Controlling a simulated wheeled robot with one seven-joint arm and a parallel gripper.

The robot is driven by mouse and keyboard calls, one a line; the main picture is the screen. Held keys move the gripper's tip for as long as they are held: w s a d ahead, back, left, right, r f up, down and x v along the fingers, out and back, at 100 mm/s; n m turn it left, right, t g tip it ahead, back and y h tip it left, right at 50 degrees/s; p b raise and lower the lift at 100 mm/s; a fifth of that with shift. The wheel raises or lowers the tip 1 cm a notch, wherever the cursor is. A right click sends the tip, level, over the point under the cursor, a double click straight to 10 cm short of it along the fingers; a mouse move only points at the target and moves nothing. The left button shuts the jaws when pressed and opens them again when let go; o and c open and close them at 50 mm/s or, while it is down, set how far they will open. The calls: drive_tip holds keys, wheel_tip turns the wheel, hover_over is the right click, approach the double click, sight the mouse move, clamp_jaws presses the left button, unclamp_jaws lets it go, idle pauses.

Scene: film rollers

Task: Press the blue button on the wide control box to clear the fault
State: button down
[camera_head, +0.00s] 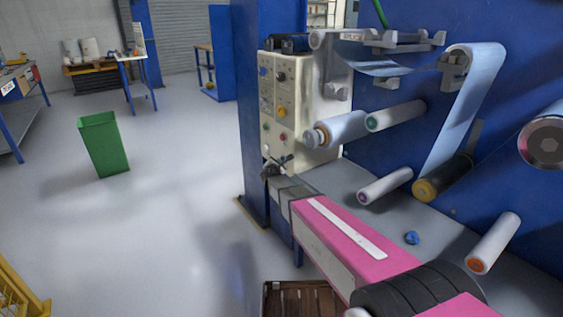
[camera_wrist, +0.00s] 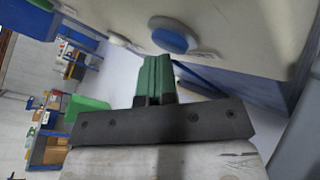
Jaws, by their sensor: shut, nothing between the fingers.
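The wide control box (camera_head: 310,105) is a beige cabinet with several coloured buttons and knobs on its narrow left face. A small round blue button (camera_head: 263,71) shows near the top left of that face. In the wrist view a large round blue button (camera_wrist: 172,36) with a pale rim stands out from the beige panel. My gripper (camera_wrist: 155,58) has its green fingers shut and empty, with their tips just below that button in the picture. I cannot tell if they touch. In the head view my gripper (camera_head: 268,163) is by the box's lower front edge.
Rollers (camera_head: 385,186) and film (camera_head: 470,90) are right of the box. A blue pillar (camera_head: 256,120) stands behind it. The floor at left is open around a green bin (camera_head: 104,145).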

drive_tip(key=shift+w+d, duration=0.1)
idle(0.6)
drive_tip(key=shift+s+a, duration=0.5)
drive_tip(key=shift+a, duration=0.2)
drive_tip(key=s+a, duration=0.2)
drive_tip(key=a, duration=0.2)
drive_tip(key=shift+s+a, duration=0.1)
drive_tip(key=shift+s, duration=0.3)
idle(0.5)
